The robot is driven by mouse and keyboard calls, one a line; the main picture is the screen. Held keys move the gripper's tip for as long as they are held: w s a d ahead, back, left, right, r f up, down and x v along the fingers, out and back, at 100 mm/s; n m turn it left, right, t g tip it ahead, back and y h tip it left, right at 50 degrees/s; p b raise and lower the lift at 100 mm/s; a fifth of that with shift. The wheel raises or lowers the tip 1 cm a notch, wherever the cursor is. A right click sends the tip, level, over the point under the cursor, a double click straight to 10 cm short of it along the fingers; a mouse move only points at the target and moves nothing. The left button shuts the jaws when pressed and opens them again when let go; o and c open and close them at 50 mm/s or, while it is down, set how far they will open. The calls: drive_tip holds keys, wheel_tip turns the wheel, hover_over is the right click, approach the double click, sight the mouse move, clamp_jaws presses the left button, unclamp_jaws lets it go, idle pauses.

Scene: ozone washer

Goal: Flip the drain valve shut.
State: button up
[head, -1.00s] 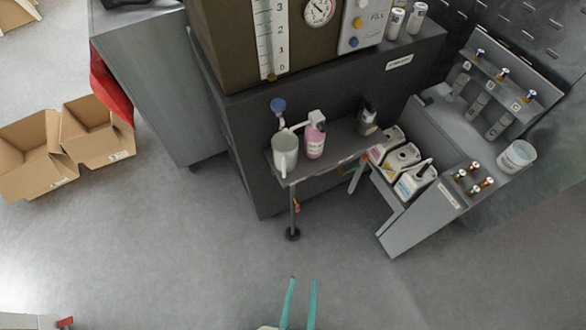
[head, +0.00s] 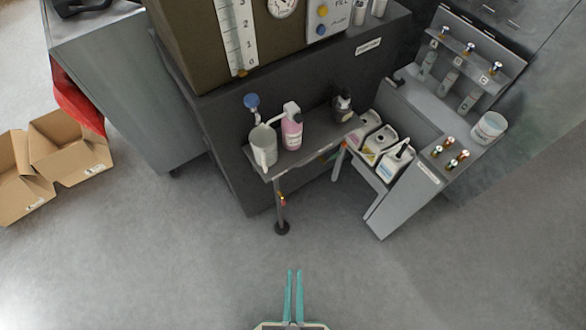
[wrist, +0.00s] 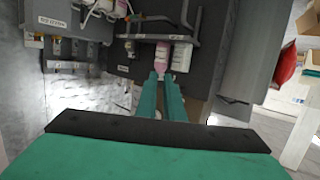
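A thin drain pipe runs down from the sink shelf (head: 262,180) to a round floor drain (head: 282,228). A small red-orange handle (head: 282,200) is on this pipe, and it looks like the drain valve; its exact angle is too small to tell. My gripper (head: 294,271) has two long teal fingers, drawn close together with nothing between them. It is over the floor, in front of and apart from the pipe. In the wrist view the fingers (wrist: 162,78) point toward the dark cabinet and a pink bottle; I cannot make out the valve there.
A pitcher (head: 264,147), a pink bottle (head: 292,130) and a dark bottle (head: 342,104) stand on the shelf. White jugs (head: 394,162) sit in a grey rack at the right. Cardboard boxes (head: 66,148) lie at the left. The floor in front is clear.

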drive_tip(key=w+a+f, duration=0.1)
drive_tip(key=f, duration=0.3)
drive_tip(key=w+a+f+n+g+y, duration=0.1)
drive_tip(key=w+f, duration=0.1)
drive_tip(key=f, duration=0.2)
drive_tip(key=w+a+f+n+g, duration=0.1)
drive_tip(key=w+f, duration=0.1)
drive_tip(key=f, duration=0.2)
drive_tip(key=shift+w+a, duration=0.1)
drive_tip(key=shift+a, duration=0.1)
clamp_jaws()
drive_tip(key=w+a+f+n+g+h, duration=0.1)
drive_tip(key=w+a+f+n+g, duration=0.1)
drive_tip(key=w+f, duration=0.5)
drive_tip(key=w+a+f+n+g+h, duration=0.1)
drive_tip(key=w+a+f+g+h, duration=0.1)
drive_tip(key=w+a+f+g, duration=0.2)
drive_tip(key=w+a+f, duration=0.3)
drive_tip(key=w, duration=0.4)
drive_tip(key=shift+w+f+n, duration=0.25)
drive_tip(key=shift+f+n, duration=0.1)
drive_tip(key=shift+n, duration=0.05)
drive_tip(key=w+d+f, duration=0.4)
drive_tip(key=w+f, duration=0.4)
drive_tip(key=shift+d, duration=0.35)
